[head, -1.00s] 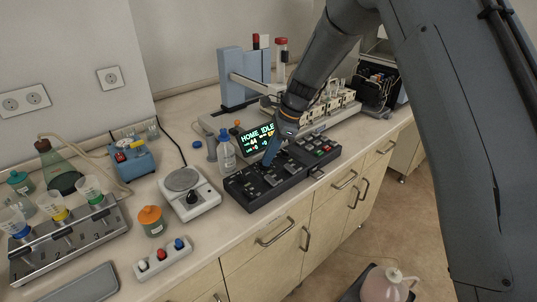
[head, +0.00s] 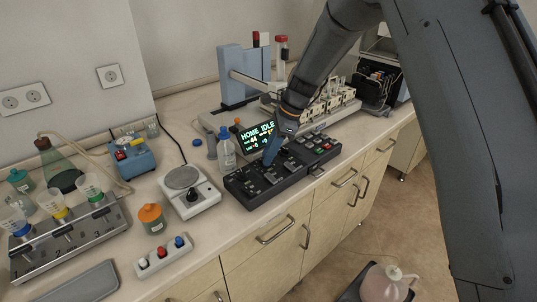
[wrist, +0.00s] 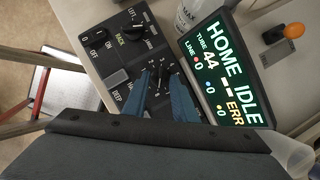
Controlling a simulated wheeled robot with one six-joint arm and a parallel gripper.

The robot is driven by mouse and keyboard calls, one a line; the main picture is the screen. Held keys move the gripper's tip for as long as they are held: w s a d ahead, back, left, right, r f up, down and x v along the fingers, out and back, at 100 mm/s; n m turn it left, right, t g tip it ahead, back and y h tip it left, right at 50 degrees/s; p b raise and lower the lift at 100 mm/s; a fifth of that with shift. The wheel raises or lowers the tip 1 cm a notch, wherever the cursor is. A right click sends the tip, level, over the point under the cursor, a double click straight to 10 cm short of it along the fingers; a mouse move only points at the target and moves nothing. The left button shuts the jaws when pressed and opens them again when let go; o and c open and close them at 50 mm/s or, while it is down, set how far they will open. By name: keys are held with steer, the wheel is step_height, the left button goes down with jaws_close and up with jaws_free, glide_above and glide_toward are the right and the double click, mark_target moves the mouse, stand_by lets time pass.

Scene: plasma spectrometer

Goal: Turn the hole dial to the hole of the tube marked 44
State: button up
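The control panel (head: 262,188) is a black box with knobs, switches and buttons along the bench's front edge. My gripper (head: 268,160) points down onto its middle. In the wrist view the blue fingers of my gripper (wrist: 160,82) are spread apart at a dial (wrist: 163,72) with white marks around it. The fingers hide much of this dial, so its pointer setting and contact with the knob are unclear. The screen (wrist: 218,72) reads HOME IDLE, TUBE 44, LINE with zeros, and ERR. It also shows in the head view (head: 258,135).
A RACK knob (wrist: 133,26) and an OFF/ON switch (wrist: 92,18) lie beside the dial. A clear bottle (head: 226,152) stands close behind the panel. A white stirrer plate (head: 190,190) is to its left. The sampler rack (head: 330,108) stands behind.

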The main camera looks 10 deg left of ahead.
steer(key=b+v, duration=0.2)
steer(key=v, duration=0.5)
steer(key=shift+r, duration=0.2)
steer(key=shift+d, duration=0.1)
steer(key=s+d+f+n+t+h, duration=0.1)
steer(key=s+d+f+n+h, duration=0.1)
steer(key=s+d+n, duration=0.5)
steer(key=s+d+f+n+t+h, duration=0.1)
steer(key=s+d+n, duration=0.7)
steer(key=s+d, duration=1)
steer(key=shift+s+d+f+n+h+b, duration=0.4)
steer(key=shift+f+h, duration=0.3)
steer(key=shift+f, duration=0.3)
steer(key=shift+a, duration=0.1)
